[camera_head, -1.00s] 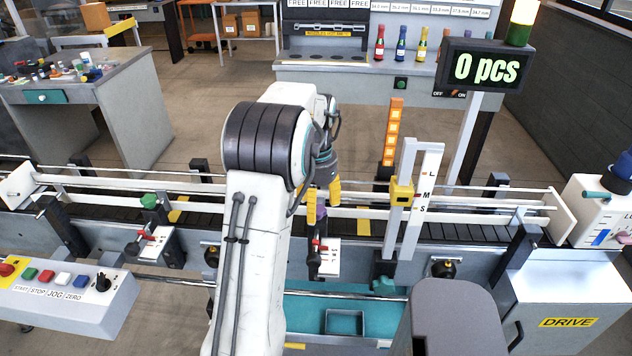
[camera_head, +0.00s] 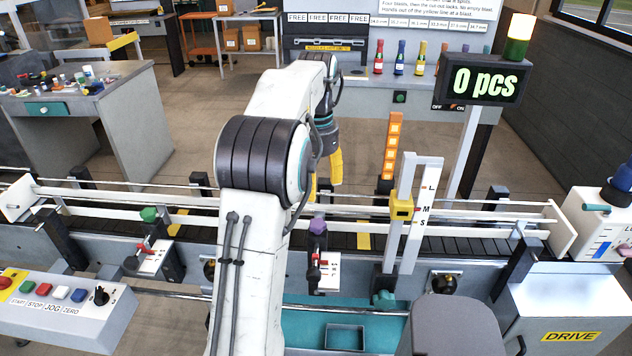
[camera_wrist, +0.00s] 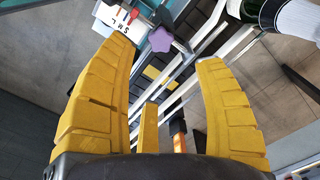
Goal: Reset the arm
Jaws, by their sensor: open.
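My gripper (camera_head: 325,182) reaches out over the far side of the conveyor (camera_head: 440,236), its yellow fingers pointing down. My arm hides part of the conveyor in the head view. A purple knob (camera_head: 318,227) stands on the near side of the conveyor, below the gripper in the picture. The knob also shows beyond the fingertips in the wrist view (camera_wrist: 160,39).
A post with a yellow slider and an L, M, S scale (camera_head: 428,215) rises right of the gripper. An orange stack (camera_head: 391,145) stands behind it. Several bottles (camera_head: 400,60) stand on the back bench. The counter (camera_head: 486,82) reads 0 pcs.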

